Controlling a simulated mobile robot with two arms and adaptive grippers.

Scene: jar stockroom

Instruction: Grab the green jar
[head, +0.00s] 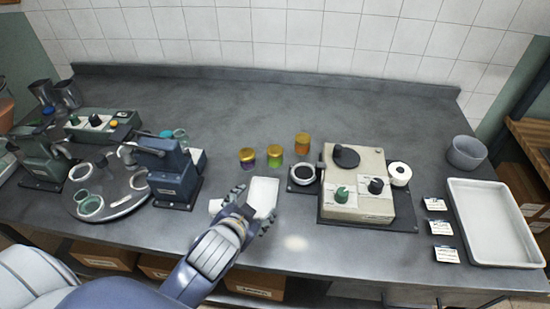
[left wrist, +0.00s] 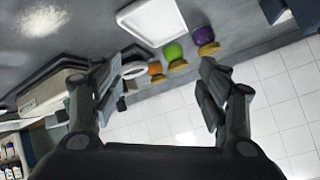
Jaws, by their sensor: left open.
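The green jar (head: 275,158) with a gold lid stands on the grey counter, between a purple jar (head: 247,158) on its left and an orange jar (head: 302,144) on its right. In the left wrist view the green jar (left wrist: 174,52) shows between the purple jar (left wrist: 205,37) and the orange jar (left wrist: 156,70). My left gripper (head: 253,207) is open and empty, on the near side of the jars and apart from them. Its two spread fingers also show in the left wrist view (left wrist: 156,78). My right gripper is not in view.
A white square tray (head: 264,189) lies between my left gripper and the jars. A beige device (head: 352,205) stands to the right, with a dark round dish (head: 302,173) beside it. A blue-grey press (head: 170,178) stands left. The counter behind the jars is clear.

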